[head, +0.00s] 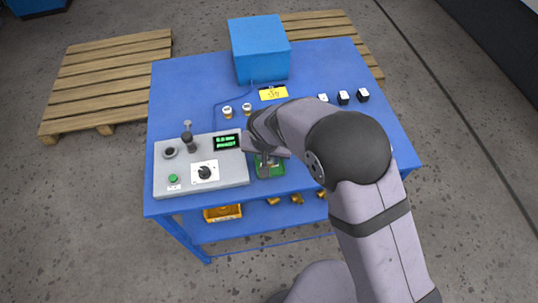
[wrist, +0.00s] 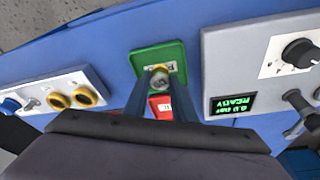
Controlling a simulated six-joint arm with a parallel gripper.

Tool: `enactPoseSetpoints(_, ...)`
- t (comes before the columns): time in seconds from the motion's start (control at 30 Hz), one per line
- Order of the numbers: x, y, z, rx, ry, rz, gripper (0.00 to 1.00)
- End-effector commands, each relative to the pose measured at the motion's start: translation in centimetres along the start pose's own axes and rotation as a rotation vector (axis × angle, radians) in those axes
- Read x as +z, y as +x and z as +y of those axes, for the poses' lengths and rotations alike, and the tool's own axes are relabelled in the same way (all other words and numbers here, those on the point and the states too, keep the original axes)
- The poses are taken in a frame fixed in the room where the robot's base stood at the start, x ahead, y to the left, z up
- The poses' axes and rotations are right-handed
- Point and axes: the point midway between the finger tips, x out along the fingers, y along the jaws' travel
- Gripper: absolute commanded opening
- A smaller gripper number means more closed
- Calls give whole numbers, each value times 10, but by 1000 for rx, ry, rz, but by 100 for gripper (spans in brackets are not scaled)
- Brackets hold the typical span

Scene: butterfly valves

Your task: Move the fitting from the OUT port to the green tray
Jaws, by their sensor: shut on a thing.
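The green tray (head: 277,171) lies on the blue table just right of the grey console. It also shows in the wrist view (wrist: 145,57), with a label on it. My gripper (head: 265,165) is over this tray, its fingers pointing down. In the wrist view, my gripper (wrist: 160,78) is shut on a small grey and yellowish fitting (wrist: 160,82), which appears over the tray's near part. I cannot tell whether the fitting touches the tray. I cannot make out which port is marked OUT.
The grey console (head: 225,172) with knob, button and lit display stands close left of the gripper. A red tray (wrist: 160,105) lies beside the green one. A white panel with yellow rings (wrist: 50,90) is at the wrist view's left. A blue box (head: 260,50) stands at the back.

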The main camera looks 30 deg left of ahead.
Motion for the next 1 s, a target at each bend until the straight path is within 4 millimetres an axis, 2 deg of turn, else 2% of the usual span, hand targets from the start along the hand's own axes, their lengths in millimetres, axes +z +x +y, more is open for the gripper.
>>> enactPoseSetpoints(0.27, 1, 4, 0, 0, 1, 1, 0)
enactPoseSetpoints(0.3, 1, 3, 0, 0, 1, 0, 29)
enactPoseSetpoints(0.37, 1, 2, 0, 0, 1, 0, 43)
enactPoseSetpoints(0.77, 0, 0, 0, 0, 1, 0, 43)
enactPoseSetpoints(1.0, -1, -19, -1, -2, 2, 3, 43)
